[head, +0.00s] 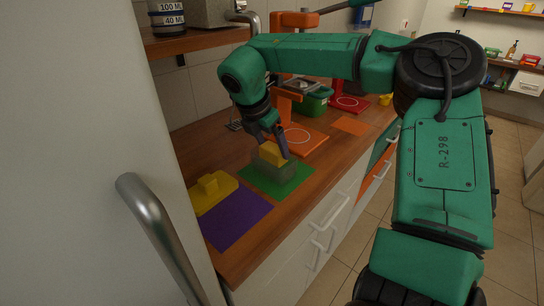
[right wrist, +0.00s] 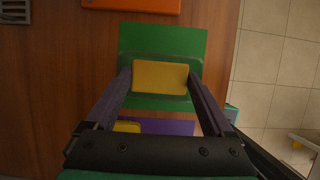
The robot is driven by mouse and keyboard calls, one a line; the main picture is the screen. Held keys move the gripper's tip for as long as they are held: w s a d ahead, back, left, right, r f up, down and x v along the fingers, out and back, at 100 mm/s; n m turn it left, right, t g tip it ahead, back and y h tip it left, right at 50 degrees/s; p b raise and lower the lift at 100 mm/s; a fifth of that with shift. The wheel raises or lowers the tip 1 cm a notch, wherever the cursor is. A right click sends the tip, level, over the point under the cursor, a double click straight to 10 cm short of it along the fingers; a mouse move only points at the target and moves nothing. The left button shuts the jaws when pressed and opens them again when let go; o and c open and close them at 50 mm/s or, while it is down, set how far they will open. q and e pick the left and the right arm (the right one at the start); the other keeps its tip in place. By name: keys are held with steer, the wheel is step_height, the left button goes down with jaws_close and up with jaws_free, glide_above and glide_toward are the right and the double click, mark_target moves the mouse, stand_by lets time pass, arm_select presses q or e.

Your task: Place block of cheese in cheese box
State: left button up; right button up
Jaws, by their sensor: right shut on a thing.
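The yellow block of cheese (head: 271,153) is between the fingers of my right gripper (head: 275,147), which is shut on it. The cheese is at the top of a grey-green cheese box (head: 277,171) on a green mat (head: 262,183). In the right wrist view the cheese (right wrist: 160,77) lies within the box outline, with a finger on each side. I cannot tell whether its lower part is inside the box or just above it. A yellow lid with a raised handle (head: 209,190) rests beside and partly on a purple mat (head: 237,220). My left gripper is not in view.
An orange machine (head: 301,140) and a green container (head: 313,103) stand farther along the wooden counter. A red machine (head: 347,103) is behind them. A white door with a metal handle (head: 150,220) fills the left. The counter's front edge is close to the mats.

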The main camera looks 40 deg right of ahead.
mark_target(269, 151)
step_height(269, 151, down, 3)
steer(key=shift+f, duration=0.45)
steer(key=shift+f+b, duration=0.15)
steer(key=shift+b, duration=0.15)
steer(key=o, duration=1.2)
steer(key=shift+c, duration=0.2)
steer(key=v, duration=1.2)
steer(key=shift+r, duration=0.25)
